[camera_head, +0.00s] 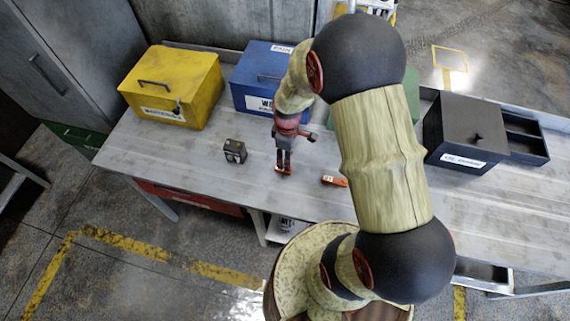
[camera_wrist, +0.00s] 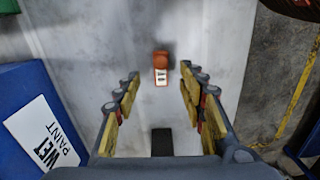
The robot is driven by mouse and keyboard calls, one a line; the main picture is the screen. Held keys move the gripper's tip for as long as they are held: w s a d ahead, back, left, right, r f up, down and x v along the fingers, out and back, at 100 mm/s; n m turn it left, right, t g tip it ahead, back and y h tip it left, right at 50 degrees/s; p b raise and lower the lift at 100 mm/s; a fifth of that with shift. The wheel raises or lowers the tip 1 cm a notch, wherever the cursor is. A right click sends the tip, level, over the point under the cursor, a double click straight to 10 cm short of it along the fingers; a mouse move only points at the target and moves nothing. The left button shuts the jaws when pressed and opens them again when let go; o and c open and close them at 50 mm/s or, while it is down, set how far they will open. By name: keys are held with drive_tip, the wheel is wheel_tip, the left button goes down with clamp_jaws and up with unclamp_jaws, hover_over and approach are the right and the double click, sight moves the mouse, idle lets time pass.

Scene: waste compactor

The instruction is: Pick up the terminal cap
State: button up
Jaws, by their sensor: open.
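A small orange-red piece with a white label (camera_head: 334,181) lies on the grey metal workbench. It also shows in the wrist view (camera_wrist: 161,62), ahead between the fingers. A small dark block (camera_head: 235,151) stands on the bench to the left, and a dark block shows low in the wrist view (camera_wrist: 162,142). I cannot tell for certain which of these is the terminal cap. My gripper (camera_head: 284,170) points down over the bench between the two, open and empty. In the wrist view its fingers (camera_wrist: 159,82) are spread apart, touching neither piece.
The workbench (camera_head: 140,145) carries a yellow box (camera_head: 172,85), a blue box (camera_head: 255,75) and a green box behind my arm. A black box (camera_head: 465,135) and open black tray (camera_head: 525,138) are at right. The bench front is mostly clear. A grey cabinet (camera_head: 55,70) is at left.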

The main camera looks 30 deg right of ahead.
drive_tip(key=f, duration=0.5)
drive_tip(key=f+b, duration=0.1)
drive_tip(key=f, duration=0.1)
drive_tip(key=shift+w+a+f, duration=0.15)
drive_tip(key=shift+w+a, duration=0.25)
drive_tip(key=shift+c, duration=0.3)
drive_tip(key=c, duration=1)
drive_tip(key=shift+o, duration=0.2)
